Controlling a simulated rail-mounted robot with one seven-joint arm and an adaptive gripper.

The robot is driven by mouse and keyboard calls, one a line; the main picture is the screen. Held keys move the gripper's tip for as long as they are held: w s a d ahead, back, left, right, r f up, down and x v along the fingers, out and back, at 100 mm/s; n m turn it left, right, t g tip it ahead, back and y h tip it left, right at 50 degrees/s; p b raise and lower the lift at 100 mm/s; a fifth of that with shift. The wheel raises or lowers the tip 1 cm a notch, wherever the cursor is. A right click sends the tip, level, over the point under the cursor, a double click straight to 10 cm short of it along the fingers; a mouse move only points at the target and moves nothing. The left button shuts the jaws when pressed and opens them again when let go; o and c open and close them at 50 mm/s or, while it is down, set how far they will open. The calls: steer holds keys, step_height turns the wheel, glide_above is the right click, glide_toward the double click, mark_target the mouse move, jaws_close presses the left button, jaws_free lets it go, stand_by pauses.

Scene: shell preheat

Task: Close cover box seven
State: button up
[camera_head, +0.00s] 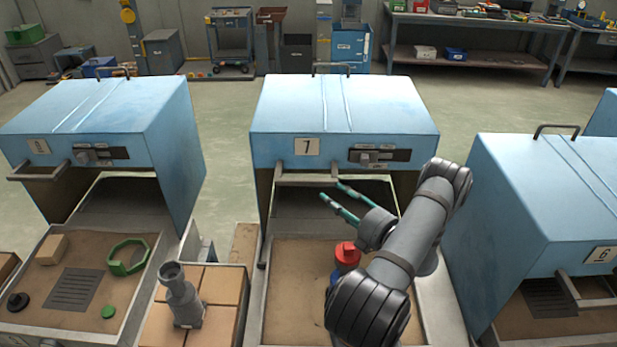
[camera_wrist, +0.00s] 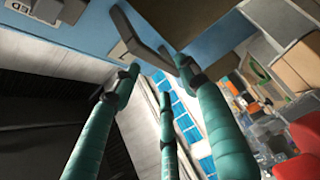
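Cover box seven has a blue cover (camera_head: 345,105) with a "7" plate (camera_head: 307,147) on its front. The cover is raised, and its front is open above the sand-coloured tray (camera_head: 290,290). A grey bar handle (camera_head: 300,181) projects from its lower front edge. My gripper (camera_head: 331,191) has its teal fingers apart and empty, close to the right end of that handle. In the wrist view the spread fingers (camera_wrist: 158,75) are near a grey handle part (camera_wrist: 138,38) against the blue cover. I cannot tell whether they touch it.
A red piece (camera_head: 347,256) and a blue piece stand in the tray, partly behind my arm. Box eight (camera_head: 100,110) at left is open, with a green ring (camera_head: 128,256) inside. Box six (camera_head: 550,190) is at right. A grey fitting (camera_head: 183,298) stands on tan blocks between boxes.

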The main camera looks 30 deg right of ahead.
mark_target(310, 182)
steer(key=shift+y, duration=0.3)
steer(key=p+x, duration=0.1)
steer(key=x, duration=0.2)
steer(key=p+x, duration=0.1)
steer(key=x, duration=0.2)
steer(key=a+r+p+x, duration=0.1)
steer(key=x, duration=0.2)
steer(key=shift+w+a, duration=0.1)
steer(key=shift+w+a+p, duration=0.2)
steer(key=shift+w+p, duration=0.2)
steer(key=shift+w, duration=0.3)
steer(key=shift+c, duration=1.4)
steer(key=c, duration=0.8)
jaws_close()
